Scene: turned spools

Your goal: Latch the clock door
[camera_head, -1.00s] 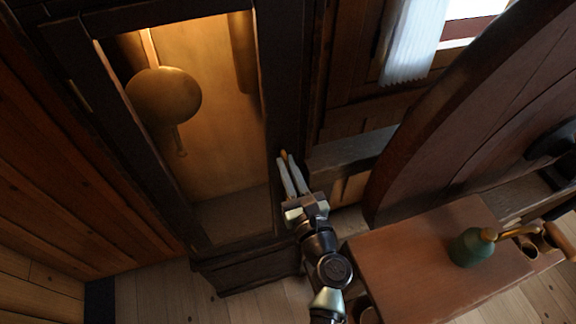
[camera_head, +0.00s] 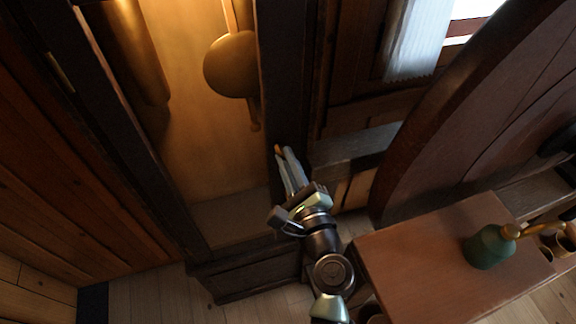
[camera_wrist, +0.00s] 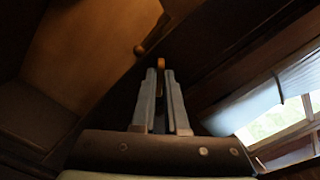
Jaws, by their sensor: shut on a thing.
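The tall dark-framed clock door (camera_head: 286,90) shows in the head view, with the lit case interior and a brass pendulum (camera_head: 231,65) behind its opening. The door looks flush with the case, but I cannot tell whether it is fully closed. My gripper (camera_head: 281,152) is at the door's right-hand stile. Its fingers are shut on a small orange-brass latch piece (camera_head: 278,149), whose end shows past the fingertips. The latch piece also shows between the fingertips in the wrist view (camera_wrist: 161,63). The fingers hide most of it.
A reddish-brown bench top (camera_head: 430,255) with a green oil can (camera_head: 489,247) stands to the right of my arm. A large dark wooden wheel (camera_head: 450,110) rises behind it. A plank wall (camera_head: 70,180) is at the left.

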